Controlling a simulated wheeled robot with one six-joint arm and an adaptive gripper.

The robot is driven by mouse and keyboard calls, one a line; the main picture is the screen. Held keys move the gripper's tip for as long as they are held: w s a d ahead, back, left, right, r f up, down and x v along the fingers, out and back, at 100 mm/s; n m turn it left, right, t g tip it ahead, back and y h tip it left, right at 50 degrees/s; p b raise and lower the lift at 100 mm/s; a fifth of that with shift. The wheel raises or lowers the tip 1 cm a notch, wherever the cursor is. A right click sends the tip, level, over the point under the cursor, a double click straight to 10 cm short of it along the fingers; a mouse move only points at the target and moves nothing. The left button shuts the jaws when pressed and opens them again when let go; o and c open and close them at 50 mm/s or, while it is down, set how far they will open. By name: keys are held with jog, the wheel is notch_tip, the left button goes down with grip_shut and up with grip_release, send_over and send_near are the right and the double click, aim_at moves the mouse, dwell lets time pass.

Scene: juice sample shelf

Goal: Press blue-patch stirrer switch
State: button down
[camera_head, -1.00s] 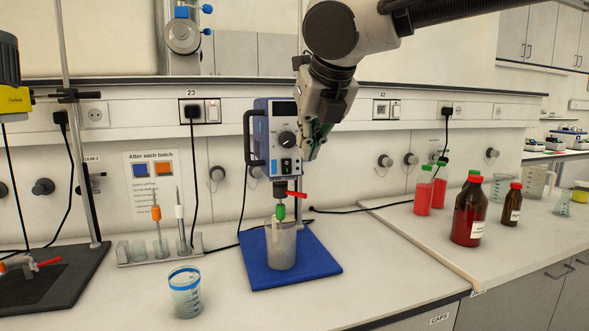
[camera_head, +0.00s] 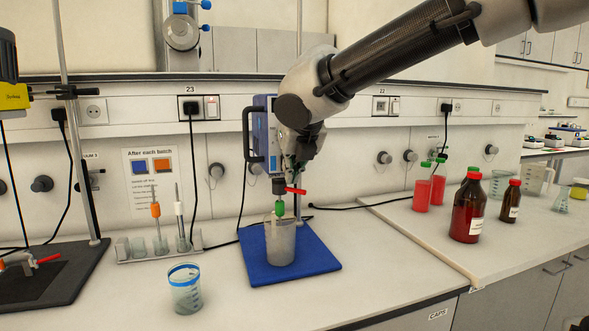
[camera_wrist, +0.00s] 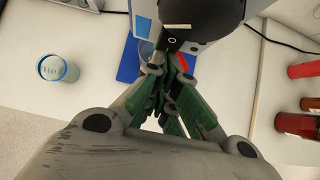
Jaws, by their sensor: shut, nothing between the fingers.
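The stirrer (camera_head: 263,135) has a blue housing and stands over a blue base. My arm and gripper hide most of its front panel in the head view. In the wrist view a blue patch (camera_wrist: 143,26) shows on the pale panel. A dark part with a small white ring mark (camera_wrist: 173,40), apparently the switch, is right of the patch. My gripper (camera_wrist: 168,72) is shut and empty, its fingertips just below that mark in the picture. In the head view my gripper (camera_head: 292,170) is at the panel's lower part. I cannot tell whether it touches the switch.
A beaker (camera_head: 281,245) stands under the stirrer on the blue base (camera_head: 318,262). A red clamp handle (camera_head: 296,190) is close below my gripper. A blue-rimmed cup (camera_head: 185,290) is in front left. Bottles (camera_head: 468,210) stand on the right bench.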

jog(key=shift+w+a+f, duration=0.1)
jog(key=shift+w, duration=0.15)
dwell(0.3)
jog(key=shift+r, duration=0.85)
